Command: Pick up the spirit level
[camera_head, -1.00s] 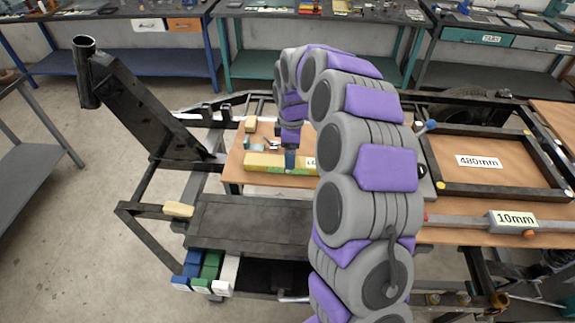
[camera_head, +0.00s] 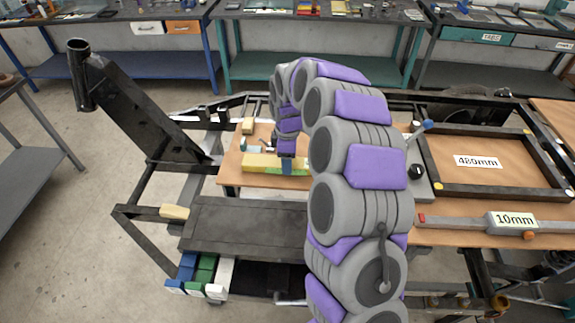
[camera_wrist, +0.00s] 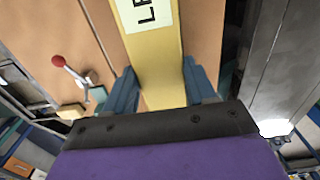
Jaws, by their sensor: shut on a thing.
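The spirit level (camera_head: 258,162) is a long yellow bar on the wooden worktop (camera_head: 230,178), left of my arm in the head view. Its right end is hidden behind my arm. My gripper (camera_head: 288,166) reaches down onto it from above. In the wrist view the yellow level (camera_wrist: 160,60) with a white label runs between the two blue fingers of my gripper (camera_wrist: 162,88), which are shut on its sides. I cannot tell whether the level is clear of the worktop.
A yellow block (camera_head: 247,126) and small tools lie behind the level. A black frame marked 480mm (camera_head: 477,161) and a grey bar marked 10mm (camera_head: 512,219) lie to the right. Blue, green and white blocks (camera_head: 204,272) sit at the front. A dark post (camera_head: 135,105) leans at left.

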